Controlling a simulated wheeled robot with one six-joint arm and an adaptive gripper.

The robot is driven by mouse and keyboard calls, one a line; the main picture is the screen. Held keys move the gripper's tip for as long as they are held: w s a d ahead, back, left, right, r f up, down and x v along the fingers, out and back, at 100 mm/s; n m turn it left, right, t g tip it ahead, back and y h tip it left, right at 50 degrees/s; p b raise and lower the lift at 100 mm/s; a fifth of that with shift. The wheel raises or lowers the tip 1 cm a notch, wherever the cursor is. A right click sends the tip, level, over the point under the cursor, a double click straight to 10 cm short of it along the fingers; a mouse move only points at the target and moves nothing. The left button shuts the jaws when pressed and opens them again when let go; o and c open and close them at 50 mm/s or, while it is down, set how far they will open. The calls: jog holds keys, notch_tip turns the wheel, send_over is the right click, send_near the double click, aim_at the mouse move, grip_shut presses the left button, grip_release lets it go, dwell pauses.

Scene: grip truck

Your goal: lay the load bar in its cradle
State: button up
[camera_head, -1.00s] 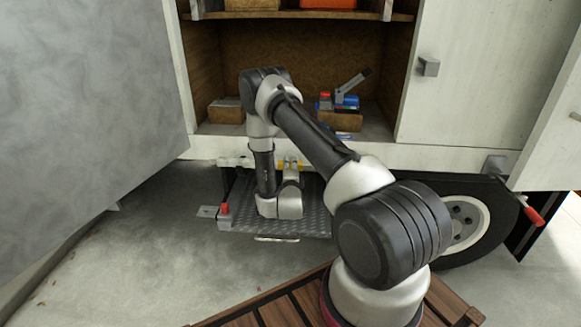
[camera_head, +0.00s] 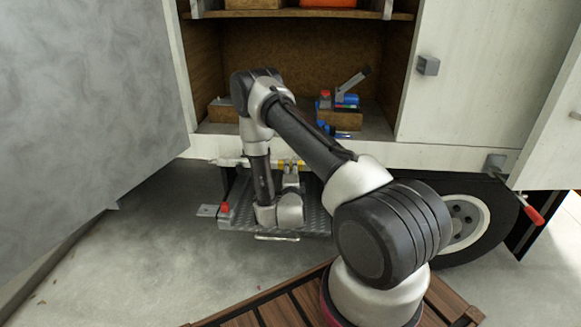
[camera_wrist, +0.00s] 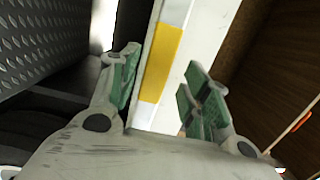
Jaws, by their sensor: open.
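A pale bar with a yellow band, which looks like the load bar (camera_wrist: 163,62), runs lengthwise between my fingers in the wrist view. In the head view, its left part (camera_head: 232,162) shows along the truck's lower edge, above the step plate, with yellow showing further right. My gripper (camera_wrist: 160,68) is open, one finger on each side of the yellow band; I cannot tell whether they touch it. In the head view the gripper is small and partly hidden by my arm. I cannot make out the cradle or whether the bar rests in it.
The ribbed step plate (camera_head: 318,215) lies below the bar, with a red-topped bracket (camera_head: 224,210) at its left. The open compartment above holds a blue tool (camera_head: 346,101) and a brown block (camera_head: 224,110). A large grey door (camera_head: 90,90) stands at left, a wheel (camera_head: 468,222) at right.

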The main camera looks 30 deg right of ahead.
jog(key=v, duration=0.7)
jog(key=w+a+r+n+g+y, duration=0.2)
jog(key=w+r+n+g+y, duration=0.1)
jog(key=w+r, duration=0.5)
jog(key=s+a+r+n+g+y, duration=0.1)
jog(key=s+a+r+n+y, duration=0.15)
jog(key=r, duration=0.45)
jog(key=s+a+r+n+g+y, duration=0.1)
jog(key=s+a+r+n+y, duration=0.1)
jog(key=r+n, duration=0.35)
jog(key=s+r+n+g+y, duration=0.1)
jog(key=s+r+n+g, duration=0.1)
jog(key=s+r+n, duration=0.35)
jog(key=s+r+n+g+y, duration=0.1)
jog(key=s+r+n, duration=0.1)
jog(key=s+r, duration=0.7)
jog(key=s+d+n+g+h, duration=0.1)
jog(key=s+n+g, duration=0.2)
jog(key=s, duration=1.6)
jog(key=shift+s+d+n+g, duration=0.3)
jog(key=shift+d+n, duration=0.1)
jog(key=shift+n, duration=0.65)
